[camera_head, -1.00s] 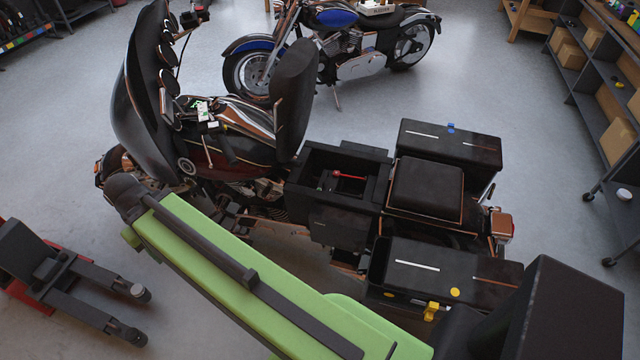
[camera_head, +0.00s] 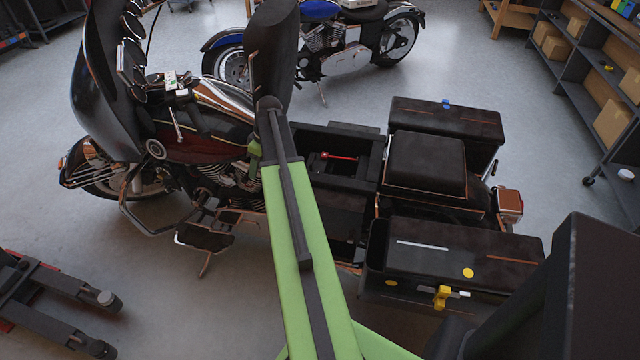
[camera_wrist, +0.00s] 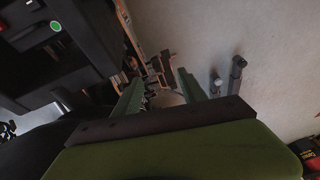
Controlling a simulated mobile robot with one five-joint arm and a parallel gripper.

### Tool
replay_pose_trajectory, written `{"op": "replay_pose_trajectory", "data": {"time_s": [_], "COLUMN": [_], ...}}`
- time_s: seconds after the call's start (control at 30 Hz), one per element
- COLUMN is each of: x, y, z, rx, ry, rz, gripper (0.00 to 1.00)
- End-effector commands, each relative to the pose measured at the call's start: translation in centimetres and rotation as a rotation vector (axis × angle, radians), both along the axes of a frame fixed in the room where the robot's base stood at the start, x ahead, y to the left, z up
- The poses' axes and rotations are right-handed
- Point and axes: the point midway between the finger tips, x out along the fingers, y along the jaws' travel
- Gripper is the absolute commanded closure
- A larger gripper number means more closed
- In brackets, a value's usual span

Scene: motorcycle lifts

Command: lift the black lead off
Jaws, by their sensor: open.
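The open black bay (camera_head: 340,165) of the near motorcycle lies in the middle of the head view. A red lead or bar (camera_head: 338,156) shows inside it. I cannot pick out the black lead against the dark bay. In the wrist view, my gripper (camera_wrist: 160,84) is open, its two green fingers apart with nothing held between them.
The raised seat (camera_head: 270,60) stands left of the bay. A black saddlebag (camera_head: 440,250) with a yellow latch is at the near right. A dark part with a green dot (camera_wrist: 55,25) fills the wrist view's upper left. A shelf rack (camera_head: 590,70) stands at right.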

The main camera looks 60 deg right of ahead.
Motion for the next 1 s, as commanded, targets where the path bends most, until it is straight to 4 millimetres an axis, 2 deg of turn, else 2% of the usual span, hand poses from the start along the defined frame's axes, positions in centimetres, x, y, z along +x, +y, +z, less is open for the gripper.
{"op": "replay_pose_trajectory", "data": {"time_s": [0.03, 0.17, 0.2, 0.3, 0.4, 0.53, 0.73, 0.87, 1.0], "x": [-1.3, -6.3, -8.1, -12.5, -15.5, -16.8, -16.5, -15.8, -14.8], "y": [-3.6, -12.4, -14.9, -20.2, -23.3, -24.3, -24.2, -24.1, -24.1], "z": [0.2, 0.1, 0.1, 0.1, 0.1, 0.2, -0.6, -2.2, -4.9], "rx": [-0.006, -0.036, -0.049, -0.080, -0.105, -0.117, -0.117, -0.117, -0.117], "ry": [-0.019, -0.073, -0.091, -0.128, -0.149, -0.160, -0.159, -0.159, -0.158], "rz": [0.000, 0.028, 0.038, 0.059, 0.076, 0.087, 0.089, 0.089, 0.090], "gripper": [0.51, 0.51, 0.51, 0.51, 0.51, 0.51, 0.51, 0.51, 0.51]}}
